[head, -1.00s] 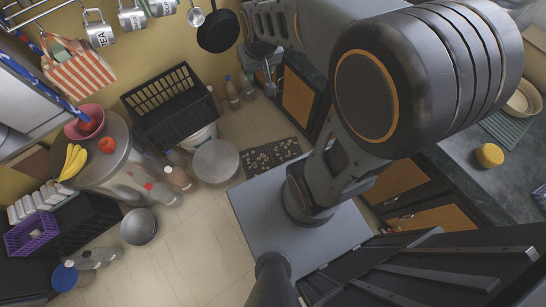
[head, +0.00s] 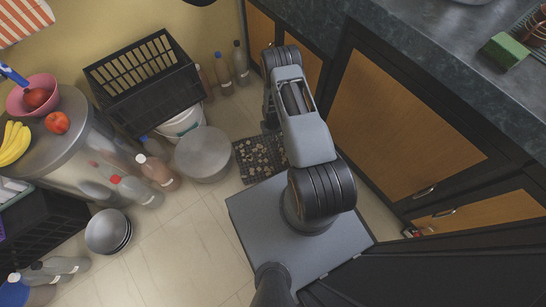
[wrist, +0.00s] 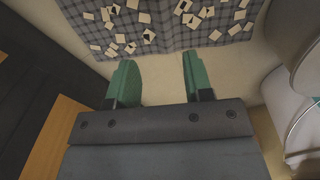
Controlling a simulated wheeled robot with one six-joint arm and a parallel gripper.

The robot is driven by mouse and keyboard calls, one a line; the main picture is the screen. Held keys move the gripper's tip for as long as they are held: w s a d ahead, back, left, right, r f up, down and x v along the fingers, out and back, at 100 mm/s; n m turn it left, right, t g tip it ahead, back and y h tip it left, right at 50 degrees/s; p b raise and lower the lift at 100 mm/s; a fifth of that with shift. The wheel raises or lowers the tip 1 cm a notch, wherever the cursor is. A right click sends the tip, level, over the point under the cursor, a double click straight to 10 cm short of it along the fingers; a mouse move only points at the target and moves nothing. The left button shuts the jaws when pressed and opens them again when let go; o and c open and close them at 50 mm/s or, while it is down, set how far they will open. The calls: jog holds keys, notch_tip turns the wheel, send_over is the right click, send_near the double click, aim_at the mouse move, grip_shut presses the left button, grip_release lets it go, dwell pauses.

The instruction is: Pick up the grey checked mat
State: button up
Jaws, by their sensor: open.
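The grey checked mat (head: 262,158) lies flat on the floor, with several small pale square pieces scattered on it. My arm hides part of its right side in the head view. In the wrist view the mat (wrist: 108,37) spans the top of the picture. My gripper (wrist: 158,75) shows two green fingers spread apart with nothing between them. The fingertips point at the mat's near edge, and bare floor shows between them. In the head view my gripper is hidden behind my arm.
Left of the mat stands a round grey canister (head: 205,155), with a white bucket (head: 180,122) and a black crate (head: 147,82) behind it. Cabinets (head: 400,110) close in on the right. Several bottles (head: 140,190) and a stack of bowls (head: 108,231) stand further left.

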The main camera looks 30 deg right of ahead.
jog(key=b, duration=0.4)
send_over(273, 150)
jog(key=f, duration=1)
jog(key=shift+s, duration=0.2)
jog(key=shift+w+f+b, duration=0.1)
jog(key=shift+f+b, duration=1.5)
jog(key=shift+f, duration=1.8)
jog(key=shift+r, duration=0.1)
grip_shut()
